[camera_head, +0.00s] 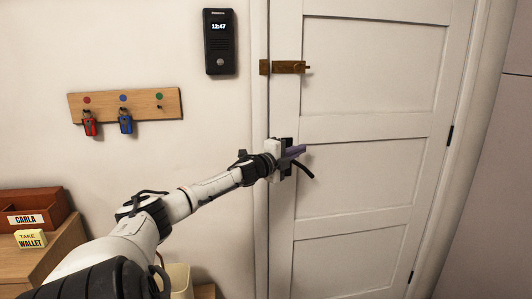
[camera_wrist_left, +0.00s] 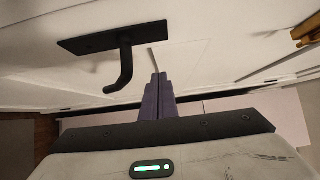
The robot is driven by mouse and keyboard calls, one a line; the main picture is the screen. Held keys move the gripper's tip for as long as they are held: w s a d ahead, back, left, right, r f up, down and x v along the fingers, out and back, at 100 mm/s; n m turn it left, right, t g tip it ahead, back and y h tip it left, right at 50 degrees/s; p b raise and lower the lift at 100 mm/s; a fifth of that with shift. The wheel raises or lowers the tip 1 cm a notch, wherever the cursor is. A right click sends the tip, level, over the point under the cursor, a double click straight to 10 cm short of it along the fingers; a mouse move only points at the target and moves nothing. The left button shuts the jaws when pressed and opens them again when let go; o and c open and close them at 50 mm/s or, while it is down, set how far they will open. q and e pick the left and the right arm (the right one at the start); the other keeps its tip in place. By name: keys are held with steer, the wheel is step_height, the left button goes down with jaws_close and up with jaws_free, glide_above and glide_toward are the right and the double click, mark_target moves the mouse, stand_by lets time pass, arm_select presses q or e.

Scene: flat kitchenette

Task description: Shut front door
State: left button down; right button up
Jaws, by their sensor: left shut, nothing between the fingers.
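The white panelled front door (camera_head: 372,68) fills the right half of the head view. It looks flush with its frame or nearly so; I cannot tell whether it is fully shut. Its black lever handle (camera_head: 303,169) is partly hidden behind my left gripper (camera_head: 298,150). In the left wrist view the handle (camera_wrist_left: 122,65) and its plate are at upper left. The purple fingers of my left gripper (camera_wrist_left: 158,80) are shut and empty, just right of the lever. Contact with the door cannot be made out. My right gripper is not in view.
A brass bolt (camera_head: 288,67) is on the door above the handle. A black intercom (camera_head: 219,42) and a wooden key rack (camera_head: 158,103) with red and blue keys hang on the left wall. A wooden cabinet (camera_head: 30,262) with a box marked CARLA stands at lower left.

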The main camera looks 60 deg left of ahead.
arm_select(q)
steer(key=s+p, duration=0.1)
steer(key=s, duration=0.7)
steer(key=shift+s+a+p, duration=0.2)
steer(key=shift+s+p, duration=0.1)
steer(key=shift+p, duration=0.1)
steer(key=s+d+f+n+g+h, duration=0.1)
steer(key=s+d+f+n+g, duration=0.15)
steer(key=d+f, duration=0.65)
steer(key=s+d+f+n+g+h, duration=0.15)
steer(key=s+d+f, duration=0.3)
steer(key=f, duration=0.85)
steer(key=s+d+f+n+g, duration=0.1)
steer(key=s+d+f+n, duration=0.1)
steer(key=d+f, duration=0.7)
steer(key=s+d+f+n+g+h, duration=0.1)
steer(key=s+d+f, duration=0.2)
steer(key=d+f, duration=0.3)
steer(key=s+d+f+n+g+h, duration=0.1)
steer(key=s+d+f+n+h, duration=0.2)
steer(key=d, duration=0.6)
steer(key=s+d+n+h, duration=0.1)
steer(key=s+d, duration=0.1)
steer(key=d, duration=0.9)
steer(key=s+d+n+g+h, duration=0.1)
steer(key=s+d, duration=0.1)
steer(key=d, duration=0.9)
steer(key=shift+f+g, duration=0.3)
steer(key=shift+f, duration=0.1)
